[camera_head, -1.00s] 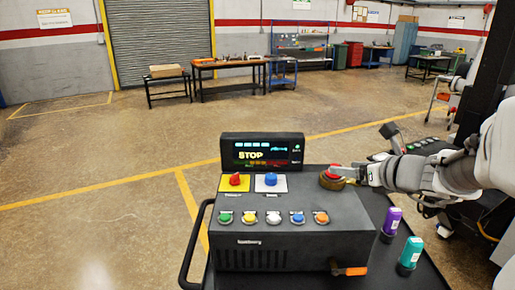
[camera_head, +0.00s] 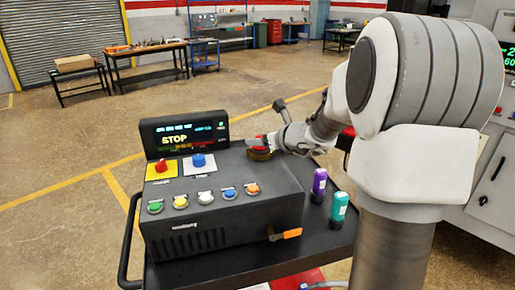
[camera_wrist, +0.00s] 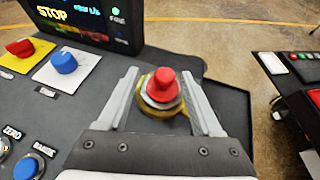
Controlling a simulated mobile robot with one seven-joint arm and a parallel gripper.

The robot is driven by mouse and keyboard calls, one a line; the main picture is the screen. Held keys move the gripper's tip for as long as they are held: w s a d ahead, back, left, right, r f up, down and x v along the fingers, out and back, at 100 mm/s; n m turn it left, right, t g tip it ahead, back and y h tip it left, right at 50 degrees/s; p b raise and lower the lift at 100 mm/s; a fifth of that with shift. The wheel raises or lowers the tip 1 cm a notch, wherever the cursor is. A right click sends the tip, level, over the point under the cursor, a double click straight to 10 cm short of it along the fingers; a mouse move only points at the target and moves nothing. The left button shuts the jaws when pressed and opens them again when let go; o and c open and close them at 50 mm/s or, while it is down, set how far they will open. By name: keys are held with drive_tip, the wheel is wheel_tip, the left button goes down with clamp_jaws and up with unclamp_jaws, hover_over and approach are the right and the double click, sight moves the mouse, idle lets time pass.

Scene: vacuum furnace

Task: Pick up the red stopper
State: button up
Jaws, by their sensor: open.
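The red stopper (camera_wrist: 163,86) shows in the wrist view as a red knob on a grey collar, set in a brass-coloured round seat (camera_wrist: 150,108) on top of the dark console. My gripper (camera_wrist: 163,80) is open, with one finger on each side of the stopper. Small gaps show between the fingers and the seat. In the head view the stopper (camera_head: 260,141) is partly hidden behind my gripper (camera_head: 266,147), at the console's back right.
The console (camera_head: 220,215) carries a STOP display (camera_head: 185,135), red and blue knobs and several coloured buttons. Purple (camera_head: 319,184) and teal (camera_head: 339,208) bottles stand on the cart right of it. An orange-handled lever (camera_head: 286,234) sticks out at its front right.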

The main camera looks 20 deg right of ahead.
drive_tip(key=x, duration=0.4)
drive_tip(key=shift+d, duration=0.35)
drive_tip(key=shift+w+a+f, duration=0.15)
drive_tip(key=shift+w+f, duration=0.2)
drive_tip(key=shift+w, duration=0.25)
clamp_jaws()
